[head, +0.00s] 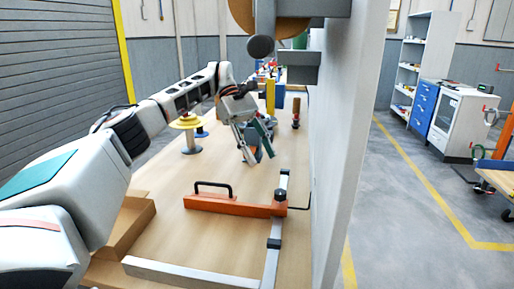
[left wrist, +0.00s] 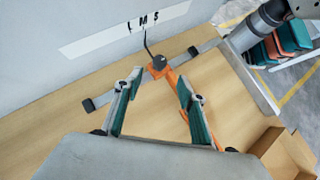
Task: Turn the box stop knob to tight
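The box stop is an orange bar (head: 235,205) with a black handle, lying across the wooden table and meeting a metal rail. In the left wrist view, a dark knob (left wrist: 158,62) sits on the orange bar's end at the rail, by the wall. My left gripper (head: 257,150) is in the air above the table, beyond the bar in the head view. In the left wrist view the left gripper (left wrist: 160,82) is open and empty, its teal-padded fingers spread. The knob appears between and beyond the fingertips, apparently untouched. Its setting cannot be read. My right gripper is out of view.
A pale wall (head: 340,130) runs along the table's right side; a strip marked L M S (left wrist: 140,25) is on it. A yellow-topped stand (head: 190,140) and small items are farther back. A cardboard box (head: 133,215) is at the near left.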

